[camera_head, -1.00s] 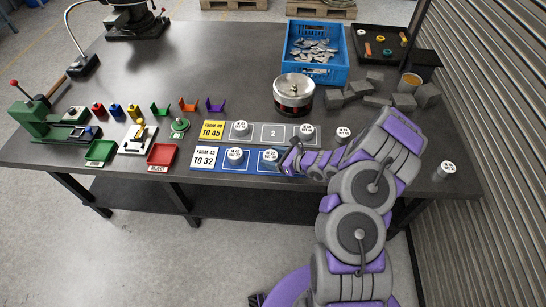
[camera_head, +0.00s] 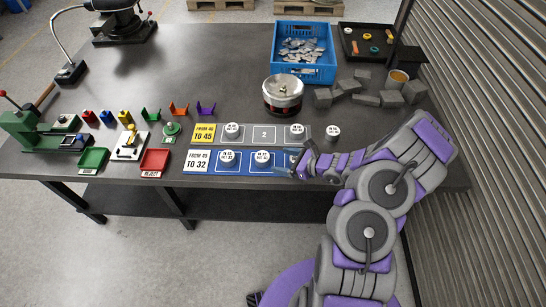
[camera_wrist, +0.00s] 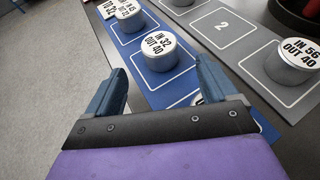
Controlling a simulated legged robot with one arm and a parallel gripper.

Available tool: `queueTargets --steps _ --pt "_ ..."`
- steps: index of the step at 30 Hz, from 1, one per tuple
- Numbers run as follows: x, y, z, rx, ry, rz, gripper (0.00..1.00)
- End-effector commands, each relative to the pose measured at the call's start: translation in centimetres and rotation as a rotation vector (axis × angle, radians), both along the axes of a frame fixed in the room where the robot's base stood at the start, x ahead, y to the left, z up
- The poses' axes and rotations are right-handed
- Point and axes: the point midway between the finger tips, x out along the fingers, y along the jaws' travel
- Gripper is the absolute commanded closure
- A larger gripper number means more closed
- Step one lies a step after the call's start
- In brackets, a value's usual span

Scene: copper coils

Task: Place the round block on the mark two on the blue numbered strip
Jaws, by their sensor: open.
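The blue strip (camera_head: 245,170) lies along the table's front edge, with a white "FROM 45 TO 32" label (camera_head: 198,160) at its left end. One round block (camera_head: 228,157) stands on its first space. Another round block (camera_head: 261,157), marked "IN 32 OUT 40" in the wrist view (camera_wrist: 160,50), stands upright on the second space. My gripper (camera_head: 292,166) is open just right of that block. In the wrist view its fingers (camera_wrist: 160,78) point towards it, with the block just beyond the tips. A white piece behind my gripper is mostly hidden.
A grey strip (camera_head: 264,144) lies behind, with round blocks on both ends and its space "2" bare. A loose round block (camera_head: 333,132) stands right of it. A metal pot (camera_head: 283,95), grey blocks and a blue crate (camera_head: 306,70) are farther back. Red tray (camera_head: 155,161) at left.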

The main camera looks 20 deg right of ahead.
Motion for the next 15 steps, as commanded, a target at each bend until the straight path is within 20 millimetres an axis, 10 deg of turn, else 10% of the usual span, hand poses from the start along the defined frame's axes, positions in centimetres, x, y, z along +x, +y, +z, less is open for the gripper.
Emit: queueTargets --steps 10,15 --pt "-2.1 -2.0 1.4 -0.003 -0.003 0.006 0.14" --pt "-2.0 0.6 4.8 -0.038 -0.076 0.121 0.14"
